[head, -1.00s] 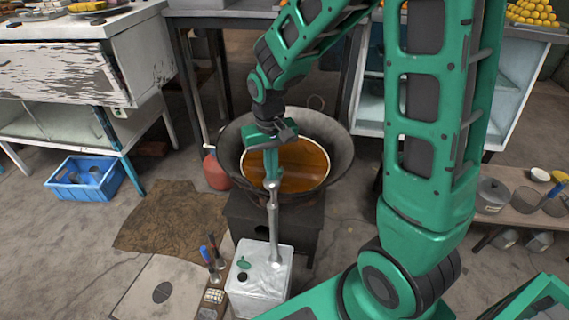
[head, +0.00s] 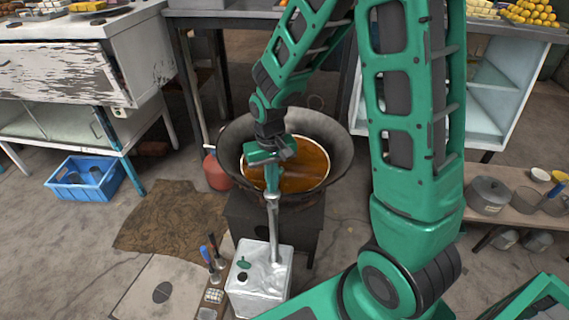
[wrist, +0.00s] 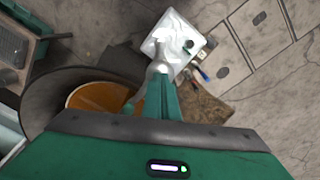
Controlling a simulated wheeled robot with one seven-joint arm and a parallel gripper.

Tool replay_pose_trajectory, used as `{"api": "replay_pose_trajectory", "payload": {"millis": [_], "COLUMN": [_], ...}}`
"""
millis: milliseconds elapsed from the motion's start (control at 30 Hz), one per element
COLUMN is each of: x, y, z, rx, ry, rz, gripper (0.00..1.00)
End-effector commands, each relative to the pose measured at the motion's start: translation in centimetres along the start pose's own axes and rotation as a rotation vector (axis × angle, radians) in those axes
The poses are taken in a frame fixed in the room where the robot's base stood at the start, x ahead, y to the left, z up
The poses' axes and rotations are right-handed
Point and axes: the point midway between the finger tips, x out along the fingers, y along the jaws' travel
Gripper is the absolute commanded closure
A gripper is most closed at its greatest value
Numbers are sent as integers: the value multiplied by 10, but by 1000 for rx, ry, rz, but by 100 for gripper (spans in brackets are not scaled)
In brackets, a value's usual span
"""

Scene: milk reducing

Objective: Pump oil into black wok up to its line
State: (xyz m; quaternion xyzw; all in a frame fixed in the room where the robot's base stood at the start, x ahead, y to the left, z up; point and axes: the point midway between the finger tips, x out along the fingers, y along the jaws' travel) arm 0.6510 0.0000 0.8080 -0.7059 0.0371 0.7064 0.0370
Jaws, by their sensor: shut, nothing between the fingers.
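The black wok (head: 341,130) sits on a dark stove in the head view, and at left in the wrist view (wrist: 42,95). Orange-brown oil (head: 308,165) lies in it, edged by a pale ring. The silver-white oil can (head: 262,292) stands on the floor in front, with an upright metal pump (head: 274,232) on its top. My gripper (head: 272,190) is shut and empty, pointing down at the pump's top end. In the wrist view, the fingers (wrist: 158,98) overlap the pump head (wrist: 158,68); exact contact is hard to tell. The pump's outlet is not clear.
A red container (head: 217,172) stands left of the wok. A blue crate (head: 85,180) and a brown mat (head: 170,225) lie on the floor at left. Tools stand beside the can (head: 212,262). A low bench with pots (head: 488,196) is at right.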

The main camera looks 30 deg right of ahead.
Motion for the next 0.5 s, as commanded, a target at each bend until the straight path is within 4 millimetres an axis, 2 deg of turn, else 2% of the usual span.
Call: {"api": "replay_pose_trajectory", "payload": {"millis": [267,500], "x": [15,6], "y": [0,0], "z": [0,0], "rx": [-1,-1], "ry": [-1,1], "rz": [0,-1], "gripper": [100,100]}}
